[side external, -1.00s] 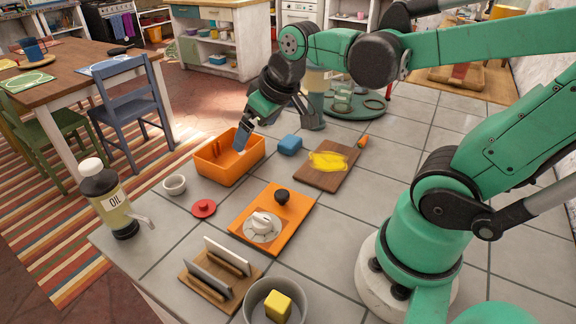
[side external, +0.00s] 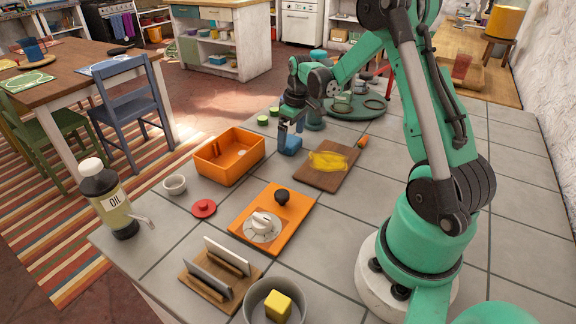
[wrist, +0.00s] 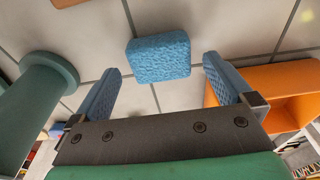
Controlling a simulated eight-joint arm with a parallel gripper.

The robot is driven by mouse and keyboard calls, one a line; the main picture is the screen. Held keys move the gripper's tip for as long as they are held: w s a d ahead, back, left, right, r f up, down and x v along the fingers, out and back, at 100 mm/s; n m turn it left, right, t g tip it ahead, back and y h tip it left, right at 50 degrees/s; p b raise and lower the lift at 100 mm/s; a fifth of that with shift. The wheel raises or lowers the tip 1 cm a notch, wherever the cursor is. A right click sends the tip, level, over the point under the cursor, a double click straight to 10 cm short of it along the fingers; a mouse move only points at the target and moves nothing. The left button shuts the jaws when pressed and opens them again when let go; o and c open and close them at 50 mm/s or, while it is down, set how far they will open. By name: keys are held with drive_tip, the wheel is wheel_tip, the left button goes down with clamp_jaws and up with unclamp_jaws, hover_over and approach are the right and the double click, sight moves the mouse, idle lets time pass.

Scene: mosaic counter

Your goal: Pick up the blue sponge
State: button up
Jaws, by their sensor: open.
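The blue sponge (side external: 291,150) lies on the tiled counter between the orange bin and the wooden board. In the wrist view the sponge (wrist: 158,57) is a rounded, textured block, ahead of my gripper and roughly centred between its fingers. My gripper (side external: 291,132) is just above the sponge in the side view and hides part of it. In the wrist view my gripper (wrist: 161,66) is open, with its two blue-padded fingers wide apart and nothing between them. I cannot tell whether the fingertips reach down beside the sponge.
The orange bin (side external: 202,167) stands left of the sponge; it also shows in the wrist view (wrist: 275,80). The wooden board (side external: 317,178) with a yellow item is at the right. A teal post (side external: 314,113) stands close behind my gripper. Small green pieces (side external: 263,120) lie behind the bin.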

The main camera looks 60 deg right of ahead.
sight(290, 140)
drive_tip(key=shift+w+f, duration=0.15)
drive_tip(key=shift+f, duration=0.85)
drive_tip(key=c, duration=1.1)
drive_tip(key=shift+r, duration=0.1)
drive_tip(key=shift+c, duration=0.2)
wheel_tip(290, 140, up, 20)
